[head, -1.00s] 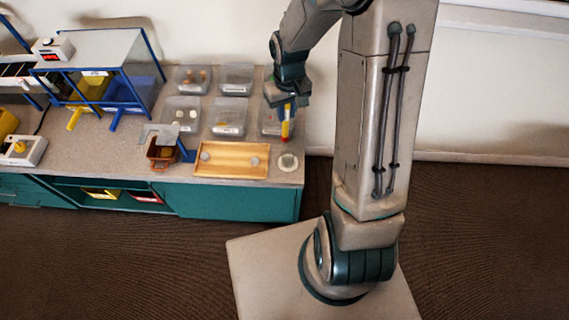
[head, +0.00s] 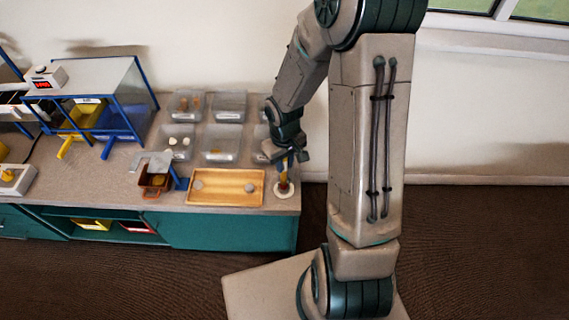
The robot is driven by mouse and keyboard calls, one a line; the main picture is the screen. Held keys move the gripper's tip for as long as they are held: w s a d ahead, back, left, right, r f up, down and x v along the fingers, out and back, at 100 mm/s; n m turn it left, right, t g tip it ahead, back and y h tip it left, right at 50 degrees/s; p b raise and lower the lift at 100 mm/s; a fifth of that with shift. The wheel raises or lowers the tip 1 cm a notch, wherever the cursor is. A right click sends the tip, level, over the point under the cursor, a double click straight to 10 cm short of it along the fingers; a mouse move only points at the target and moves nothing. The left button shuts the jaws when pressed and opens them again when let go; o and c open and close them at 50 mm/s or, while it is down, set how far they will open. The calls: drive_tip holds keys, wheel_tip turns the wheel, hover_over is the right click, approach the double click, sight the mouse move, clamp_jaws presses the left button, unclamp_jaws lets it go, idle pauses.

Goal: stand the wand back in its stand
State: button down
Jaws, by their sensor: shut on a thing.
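The wand (head: 283,180) is a short stick with yellow and red parts. My gripper (head: 286,158) is shut on its upper part and holds it about upright. The stand (head: 284,193) is a small pale round base on the counter's right end, beside the wooden tray. The wand's lower end is over the middle of the stand. I cannot tell whether it touches the stand or sits in it. My gripper hides the wand's top.
A wooden tray (head: 225,201) with two grey discs lies just left of the stand. Several clear bins (head: 221,156) stand behind it. A brown container (head: 153,191) and a blue-framed rack (head: 125,98) are further left. The counter's edge is close on the right.

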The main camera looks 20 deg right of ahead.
drive_tip(key=shift+f, duration=0.4)
drive_tip(key=shift+f, duration=0.25)
drive_tip(key=c, duration=1.3)
unclamp_jaws()
drive_tip(key=shift+r, duration=0.1)
drive_tip(key=shift+r, duration=0.1)
